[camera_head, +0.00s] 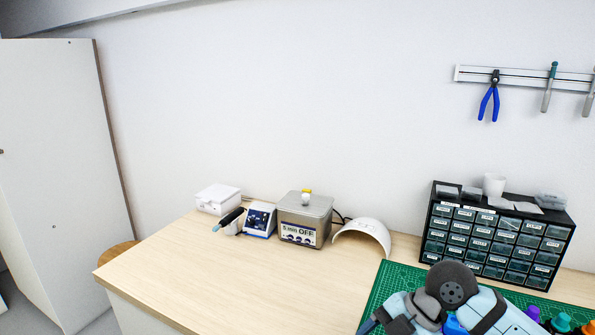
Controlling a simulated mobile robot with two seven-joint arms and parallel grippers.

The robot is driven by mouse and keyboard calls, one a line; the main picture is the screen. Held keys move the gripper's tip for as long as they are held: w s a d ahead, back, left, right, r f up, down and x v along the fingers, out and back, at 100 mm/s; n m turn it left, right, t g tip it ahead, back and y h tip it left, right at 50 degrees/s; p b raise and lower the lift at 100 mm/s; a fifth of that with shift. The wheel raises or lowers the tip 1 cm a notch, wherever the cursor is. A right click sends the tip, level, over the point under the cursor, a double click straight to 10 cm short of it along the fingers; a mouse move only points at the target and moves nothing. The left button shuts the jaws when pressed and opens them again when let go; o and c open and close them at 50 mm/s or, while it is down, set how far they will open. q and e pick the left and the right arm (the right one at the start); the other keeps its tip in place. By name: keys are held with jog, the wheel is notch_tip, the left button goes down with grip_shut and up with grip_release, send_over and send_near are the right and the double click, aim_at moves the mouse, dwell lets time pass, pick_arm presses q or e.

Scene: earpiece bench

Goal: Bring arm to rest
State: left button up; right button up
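One of my arms, light blue with a dark round joint cap, shows at the lower right over the green cutting mat (377,298). It looks like my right arm, bent, with its lower part cut off by the bottom edge. Dark parts show at its left end, but I cannot make out fingertips or anything held there. My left arm and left gripper are not in view.
An ultrasonic cleaner (304,219), blue-fronted station (259,219), white box (217,199) and white arched cover (363,237) line the back. A drawer cabinet (494,239) stands right. Coloured-capped bottles (561,322) are at lower right. The left bench top (235,275) is clear.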

jog(key=s+a+r+m+t+y, duration=0.1)
jog(key=s+a+r+t+y, duration=0.2)
jog(key=r+y, duration=0.35)
jog(key=s+a+r+m+t+y, duration=0.1)
jog(key=a+r+t+y, duration=0.35)
jog(key=y, duration=0.25)
jog(key=w+d+f+m+t+h, duration=0.2)
jog(key=d+m+t+h, duration=0.5)
jog(key=m, duration=0.3)
jog(key=w+d+f+m+t+h, duration=0.1)
jog(key=d+m+t+h, duration=0.55)
jog(key=m+h, duration=0.25)
jog(key=s+d+f+m+g+h, duration=0.3)
jog(key=d+f+m+g+h, duration=0.15)
jog(key=f, duration=0.35)
jog(key=s+d+f+n+g, duration=0.1)
jog(key=s+f+g, duration=0.55)
jog(key=s, duration=0.25)
jog(key=s+f+n+g, duration=0.1)
jog(key=s+f+g, duration=0.5)
jog(key=s+f, duration=0.3)
jog(key=w+a+t+y+p, duration=0.2)
jog(key=w+a+t+p, duration=0.3)
jog(key=p, duration=0.7)
jog(key=shift+a+f+n+t+y, duration=0.15)
jog(key=shift+a+n+t+y, duration=0.4)
jog(key=shift+t, duration=0.65)
